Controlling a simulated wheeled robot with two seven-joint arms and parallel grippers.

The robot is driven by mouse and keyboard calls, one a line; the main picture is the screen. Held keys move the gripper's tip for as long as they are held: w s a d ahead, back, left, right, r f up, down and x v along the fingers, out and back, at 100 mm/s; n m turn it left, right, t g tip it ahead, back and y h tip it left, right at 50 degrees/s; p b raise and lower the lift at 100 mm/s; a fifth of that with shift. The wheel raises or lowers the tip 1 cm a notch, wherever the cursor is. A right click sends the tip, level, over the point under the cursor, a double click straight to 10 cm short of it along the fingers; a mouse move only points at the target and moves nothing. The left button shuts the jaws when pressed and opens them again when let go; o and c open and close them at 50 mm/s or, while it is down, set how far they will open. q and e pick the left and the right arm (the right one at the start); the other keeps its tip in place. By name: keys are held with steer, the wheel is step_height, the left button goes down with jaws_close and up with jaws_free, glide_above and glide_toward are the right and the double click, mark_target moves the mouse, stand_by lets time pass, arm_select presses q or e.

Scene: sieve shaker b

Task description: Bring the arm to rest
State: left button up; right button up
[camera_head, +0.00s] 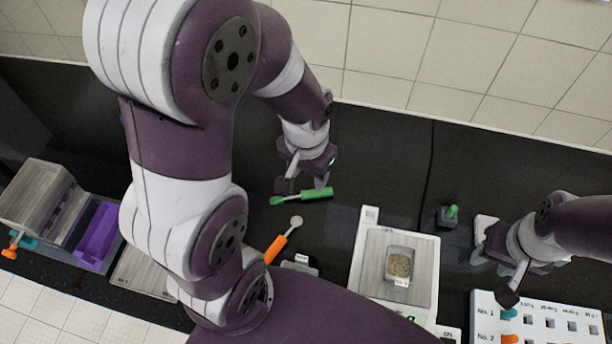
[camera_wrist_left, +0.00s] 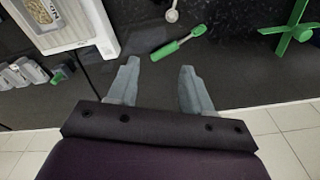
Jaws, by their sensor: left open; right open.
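My left gripper (camera_head: 304,184) is over the dark bench just behind the green-handled tool (camera_head: 302,196). In the left wrist view its two fingers (camera_wrist_left: 160,68) are apart with nothing between them, and the green-handled tool (camera_wrist_left: 180,43) lies on the bench beyond the fingertips. My right gripper (camera_head: 496,274) is open at the right, near the label rack, with nothing seen between its fingers. My left arm covers much of the left middle of the head view.
An orange-handled spoon (camera_head: 283,240) lies in front of the left gripper. A balance (camera_head: 430,265) bears a dish of grains (camera_head: 398,265). A small green-topped item (camera_head: 450,213), a slotted rack (camera_head: 550,312) and a purple tray (camera_head: 97,235) stand around. A green stand (camera_wrist_left: 293,30) shows in the wrist view.

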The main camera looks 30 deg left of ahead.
arm_select(q)
steer(key=shift+n, duration=0.7)
steer(key=f+b, duration=0.1)
steer(key=b, duration=0.1)
steer(key=s+f+b, duration=0.1)
steer(key=f, duration=0.1)
steer(key=f+b, duration=0.2)
steer(key=shift+s+b, duration=0.3)
steer(key=shift+s, duration=0.05)
steer(key=shift+s, duration=0.1)
